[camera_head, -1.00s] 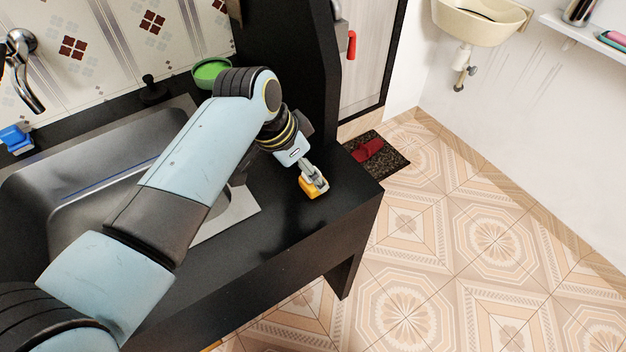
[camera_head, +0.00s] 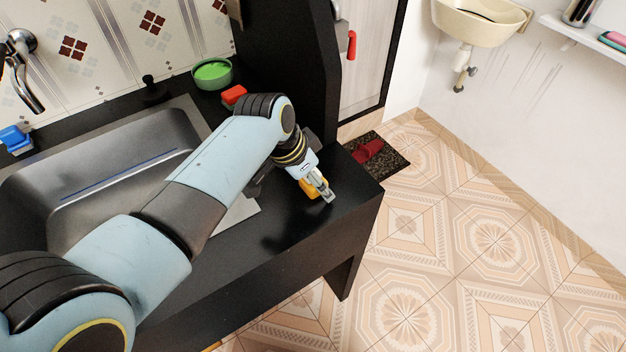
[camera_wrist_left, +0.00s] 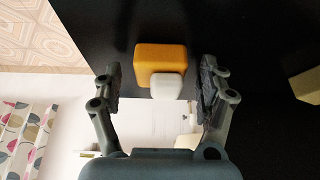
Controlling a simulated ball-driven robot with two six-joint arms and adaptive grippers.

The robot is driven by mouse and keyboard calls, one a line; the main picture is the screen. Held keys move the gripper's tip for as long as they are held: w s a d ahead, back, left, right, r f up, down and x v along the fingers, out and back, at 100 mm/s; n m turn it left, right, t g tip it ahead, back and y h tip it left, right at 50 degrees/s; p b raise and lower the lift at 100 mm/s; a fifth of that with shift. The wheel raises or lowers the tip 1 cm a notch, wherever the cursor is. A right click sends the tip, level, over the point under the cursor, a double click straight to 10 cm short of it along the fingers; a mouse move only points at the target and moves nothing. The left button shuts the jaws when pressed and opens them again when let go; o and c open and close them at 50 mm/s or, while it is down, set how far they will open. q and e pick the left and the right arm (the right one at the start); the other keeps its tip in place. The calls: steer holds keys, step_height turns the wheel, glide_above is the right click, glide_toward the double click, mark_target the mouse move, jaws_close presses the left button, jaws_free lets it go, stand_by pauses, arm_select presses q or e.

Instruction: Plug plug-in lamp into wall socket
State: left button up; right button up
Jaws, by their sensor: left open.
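The plug-in lamp appears to be the small orange block with a white part. It is on the black counter near its right end in the head view (camera_head: 308,190), partly covered by my gripper. My left gripper (camera_head: 327,194) is open right beside it. In the left wrist view the orange lamp (camera_wrist_left: 160,57) lies ahead, between the two spread fingers (camera_wrist_left: 161,82), with its white part facing the gripper. A gap shows on each side of it, so neither finger visibly touches it. No wall socket can be made out. My right gripper is not in view.
A steel sink (camera_head: 95,180) fills the left of the black counter (camera_head: 270,280). A green bowl (camera_head: 212,73), a red block (camera_head: 234,94) and a blue item (camera_head: 15,139) sit along the back. A tall black panel (camera_head: 290,60) rises behind the gripper.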

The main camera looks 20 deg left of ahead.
arm_select(q)
steer(key=c, duration=1.2)
steer(key=shift+r, duration=0.4)
step_height(320, 180, up, 9)
steer(key=shift+r+p, duration=0.15)
steer(key=shift+p, duration=0.15)
